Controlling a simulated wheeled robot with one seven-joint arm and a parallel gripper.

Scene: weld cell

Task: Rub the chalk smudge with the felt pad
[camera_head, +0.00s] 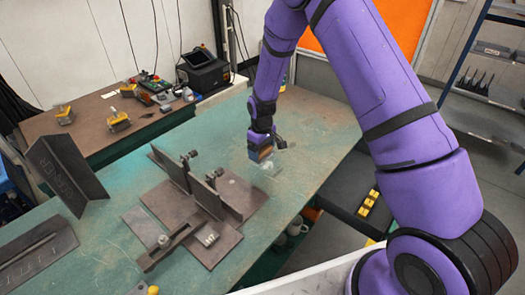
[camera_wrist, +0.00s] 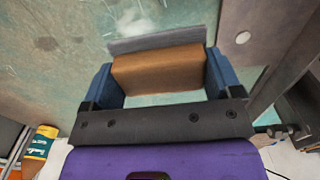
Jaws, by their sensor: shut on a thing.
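My gripper (camera_head: 261,146) is shut on the felt pad, a brown block with a grey felt layer. In the wrist view the pad (camera_wrist: 158,70) sits between my two blue fingers, grey felt along its far edge. In the head view the pad (camera_head: 262,155) is low over the green bench top; I cannot tell whether it touches. A pale whitish patch, apparently the chalk smudge (camera_head: 270,167), lies on the bench just below and right of the pad. Part of it may be hidden by the pad.
A brown steel fixture (camera_head: 225,238) with upright plates and clamps stands left of my gripper on the green bench (camera_head: 315,130). A dark angle piece (camera_head: 65,172) stands farther left. A brown table (camera_head: 92,125) with tools is behind. Bench right of the pad is clear.

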